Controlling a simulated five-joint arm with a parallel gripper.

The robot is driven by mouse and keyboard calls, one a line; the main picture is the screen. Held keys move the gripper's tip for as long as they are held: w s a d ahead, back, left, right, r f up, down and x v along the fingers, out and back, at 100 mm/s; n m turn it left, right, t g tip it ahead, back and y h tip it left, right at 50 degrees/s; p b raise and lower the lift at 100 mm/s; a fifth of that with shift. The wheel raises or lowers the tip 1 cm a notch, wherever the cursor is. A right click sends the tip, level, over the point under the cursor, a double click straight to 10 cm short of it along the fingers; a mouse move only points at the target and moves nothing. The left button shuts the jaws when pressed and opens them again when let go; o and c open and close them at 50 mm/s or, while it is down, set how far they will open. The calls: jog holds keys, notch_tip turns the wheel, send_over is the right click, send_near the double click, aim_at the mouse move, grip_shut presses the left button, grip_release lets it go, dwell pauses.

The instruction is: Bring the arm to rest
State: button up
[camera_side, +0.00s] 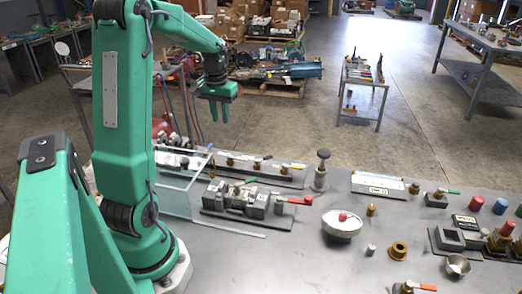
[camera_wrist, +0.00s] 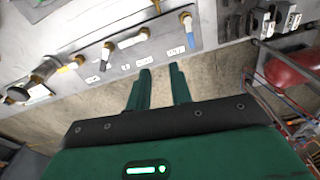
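My green arm rises at the left of the side view and bends over at the top. My gripper (camera_side: 219,113) hangs from it with its fingers pointing down, well above and beyond the far edge of the bench. In the wrist view the two green fingers (camera_wrist: 160,72) stand apart with only floor seen between them. My gripper is open and holds nothing.
The grey bench (camera_side: 285,265) carries a clear panel (camera_side: 178,192), a clamp fixture (camera_side: 250,200), a white round dish (camera_side: 341,226), a brass ring (camera_side: 398,250) and several valves. A small cart (camera_side: 362,75) stands on the open floor behind.

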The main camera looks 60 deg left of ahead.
jog(key=s+d+r+m+t, duration=0.2)
jog(key=d+r+m, duration=0.15)
jog(key=d, duration=0.75)
jog(key=s+d+r+m+t, duration=0.15)
jog(key=d+r, duration=0.35)
jog(key=d, duration=0.6)
jog(key=s+d+f+m+t, duration=0.1)
jog(key=s+d+m, duration=0.1)
jog(key=s+d, duration=0.3)
jog(key=d, duration=0.2)
jog(key=shift+s+d+m+h, duration=0.2)
jog(key=shift+d+m+h, duration=0.1)
jog(key=shift+m, duration=0.1)
